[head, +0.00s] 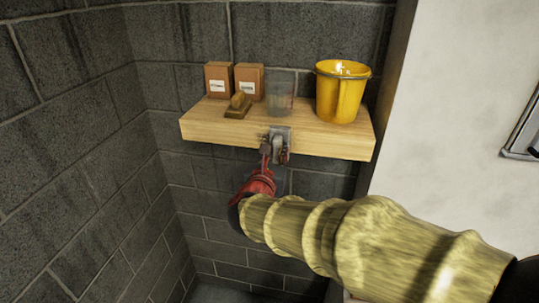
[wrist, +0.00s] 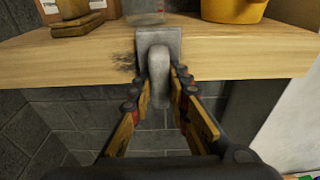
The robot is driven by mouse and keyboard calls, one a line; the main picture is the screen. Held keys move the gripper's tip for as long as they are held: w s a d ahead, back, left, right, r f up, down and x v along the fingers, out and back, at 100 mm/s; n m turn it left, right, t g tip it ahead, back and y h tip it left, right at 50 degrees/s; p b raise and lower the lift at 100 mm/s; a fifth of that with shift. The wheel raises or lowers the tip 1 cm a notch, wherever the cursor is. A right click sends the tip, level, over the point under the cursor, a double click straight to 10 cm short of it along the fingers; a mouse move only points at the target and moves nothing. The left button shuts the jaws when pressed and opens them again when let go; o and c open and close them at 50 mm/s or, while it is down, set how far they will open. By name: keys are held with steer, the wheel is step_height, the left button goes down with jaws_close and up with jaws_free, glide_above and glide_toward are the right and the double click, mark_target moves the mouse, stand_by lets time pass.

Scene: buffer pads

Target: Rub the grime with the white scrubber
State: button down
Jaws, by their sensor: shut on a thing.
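The white scrubber (head: 279,138) looks pale grey here, with a flat block and a rounded handle. In the wrist view the scrubber (wrist: 158,75) stands between the two fingers of my gripper (wrist: 158,88), which is shut on its handle. In the head view my gripper (head: 274,154) is just below the shelf's front edge. The scrubber's block lies at the shelf's front face and reaches its top edge. The grime (wrist: 124,63) is a dark smudge on that face, directly left of the scrubber. Whether the scrubber covers more grime is hidden.
The wooden shelf (head: 220,128) holds two brown boxes (head: 218,80), a brown block-like item (head: 237,106), a clear glass (head: 280,95) and a yellow bucket (head: 338,95). The glass stands close behind the scrubber. Dark block walls (head: 70,130) lie left and behind. Space below the shelf is open.

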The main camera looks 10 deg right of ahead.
steer(key=shift+s+d+b, duration=0.35)
steer(key=shift+d+b, duration=0.15)
steer(key=shift+d, duration=0.4)
steer(key=shift+s+d+b, duration=0.35)
steer(key=shift+d+b, duration=0.15)
steer(key=shift+d, duration=0.35)
steer(key=shift+a+r, duration=0.1)
steer(key=w+a, duration=0.4)
steer(key=a, duration=0.6)
steer(key=shift+p, duration=0.3)
steer(key=shift+f+v, duration=0.25)
steer(key=shift+v, duration=1.2)
steer(key=shift+f+v, duration=0.2)
steer(key=shift+v, duration=1.25)
steer(key=shift+s+a, duration=0.1)
steer(key=v, duration=0.3)
steer(key=shift+f, duration=0.3)
